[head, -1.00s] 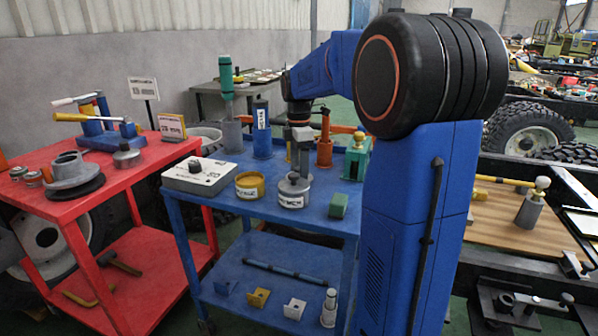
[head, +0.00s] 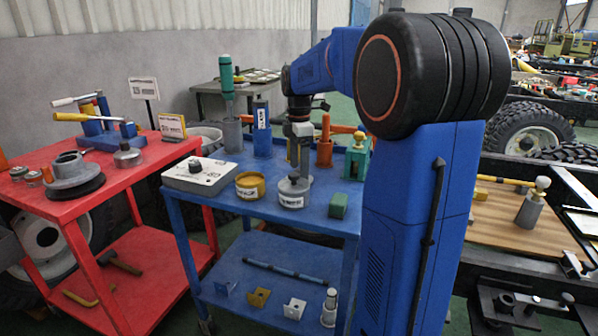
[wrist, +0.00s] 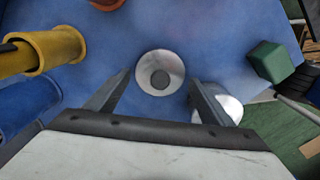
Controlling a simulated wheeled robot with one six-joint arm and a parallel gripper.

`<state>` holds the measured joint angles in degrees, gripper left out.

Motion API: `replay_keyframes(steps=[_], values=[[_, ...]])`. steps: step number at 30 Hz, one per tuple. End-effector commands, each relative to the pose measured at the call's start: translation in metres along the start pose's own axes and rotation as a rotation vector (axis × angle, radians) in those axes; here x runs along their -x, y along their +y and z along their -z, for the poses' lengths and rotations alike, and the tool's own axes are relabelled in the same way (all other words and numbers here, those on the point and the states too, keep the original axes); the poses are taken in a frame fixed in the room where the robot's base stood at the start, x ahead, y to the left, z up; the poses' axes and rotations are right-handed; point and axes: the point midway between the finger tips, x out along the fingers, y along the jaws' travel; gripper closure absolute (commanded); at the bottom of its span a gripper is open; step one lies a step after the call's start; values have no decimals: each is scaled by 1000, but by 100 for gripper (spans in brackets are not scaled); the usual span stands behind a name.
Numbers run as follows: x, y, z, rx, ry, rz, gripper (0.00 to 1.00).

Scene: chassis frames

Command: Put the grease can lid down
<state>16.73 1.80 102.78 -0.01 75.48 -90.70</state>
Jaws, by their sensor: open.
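The grease can lid, a round grey disc with a dark knob, shows in the wrist view (wrist: 145,76) on the blue table side, below and between my fingertips. In the head view the lid (head: 293,184) appears just behind and above the labelled grey can (head: 291,200). A pale round top, probably that can (wrist: 228,106), sits beside the lid in the wrist view, partly covered by a finger. My gripper (wrist: 160,77) is open, with a finger on each side of the lid and clear space between. In the head view it points down over the lid. Whether the lid lies flat on the tabletop is hard to tell.
The blue cart (head: 228,203) also holds a yellow can (head: 250,187), a grey box (head: 198,176), a green block (head: 338,205) and an orange holder (head: 324,150). The red cart (head: 95,207) is to the left.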

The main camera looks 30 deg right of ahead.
Motion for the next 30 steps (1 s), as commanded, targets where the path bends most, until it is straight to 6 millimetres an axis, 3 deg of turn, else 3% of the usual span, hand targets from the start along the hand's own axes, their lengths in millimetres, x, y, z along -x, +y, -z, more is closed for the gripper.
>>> replay_keyframes(steps=[9,15,21,30], values=[[62,0,0,0,0,-3,24],[90,0,0,0,0,-2,24],[102,0,0,0,0,0,24],[103,0,0,0,0,0,24]])
